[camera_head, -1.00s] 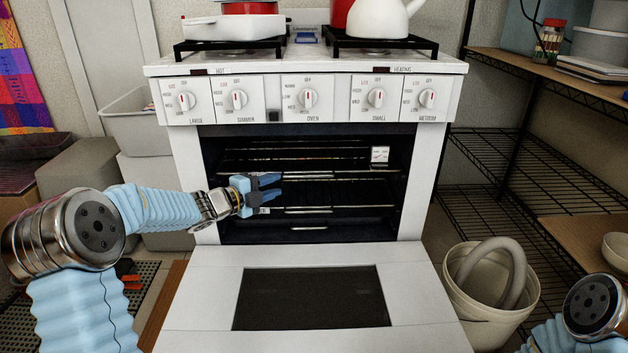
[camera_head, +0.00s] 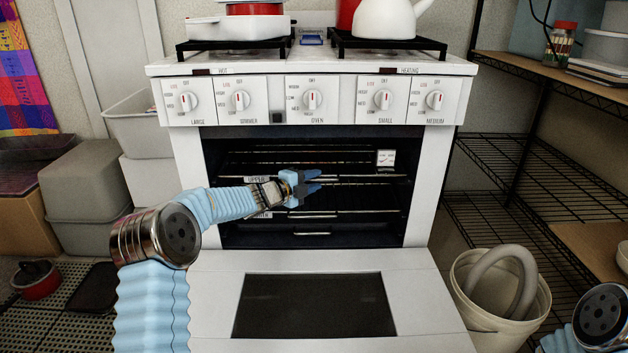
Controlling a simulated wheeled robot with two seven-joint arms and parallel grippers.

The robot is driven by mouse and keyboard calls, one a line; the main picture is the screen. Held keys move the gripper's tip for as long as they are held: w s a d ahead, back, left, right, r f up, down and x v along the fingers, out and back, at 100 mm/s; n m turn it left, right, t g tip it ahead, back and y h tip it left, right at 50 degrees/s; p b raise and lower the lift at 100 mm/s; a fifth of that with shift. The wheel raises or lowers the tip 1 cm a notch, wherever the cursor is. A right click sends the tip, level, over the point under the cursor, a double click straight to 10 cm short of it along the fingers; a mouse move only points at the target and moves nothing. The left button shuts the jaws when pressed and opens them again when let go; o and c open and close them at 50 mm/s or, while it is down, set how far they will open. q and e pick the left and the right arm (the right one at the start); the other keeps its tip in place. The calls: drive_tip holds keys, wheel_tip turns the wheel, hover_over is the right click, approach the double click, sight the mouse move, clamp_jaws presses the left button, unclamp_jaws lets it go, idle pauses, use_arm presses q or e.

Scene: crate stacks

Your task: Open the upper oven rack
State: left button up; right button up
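The white oven (camera_head: 187,150) stands ahead with its door (camera_head: 215,290) folded down flat toward me. Inside, the upper rack (camera_head: 350,177) lies level and pushed in, with a label reading "UPPER" near its left front. A lower rack (camera_head: 350,213) sits below it. My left gripper (camera_head: 317,181) is at the oven opening, in front of the upper rack's front bar and near its middle. Its blue fingers point right with a gap between them, holding nothing visible. I cannot tell whether they touch the bar. My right gripper is out of view; only part of that arm shows at bottom right.
A small white dial gauge (camera_head: 386,158) is at the right of the upper rack. A white bin (camera_head: 487,320) with a hose stands right of the door. Wire shelving (camera_head: 540,165) is at the right. Pots and a kettle (camera_head: 385,18) sit on the stovetop above.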

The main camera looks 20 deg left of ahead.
use_arm(q)
drive_tip(key=shift+w+d, duration=0.2)
drive_tip(key=shift+w, duration=0.15)
clamp_jaws()
drive_tip(key=shift+f, duration=0.1)
drive_tip(key=shift+s+f, duration=0.1)
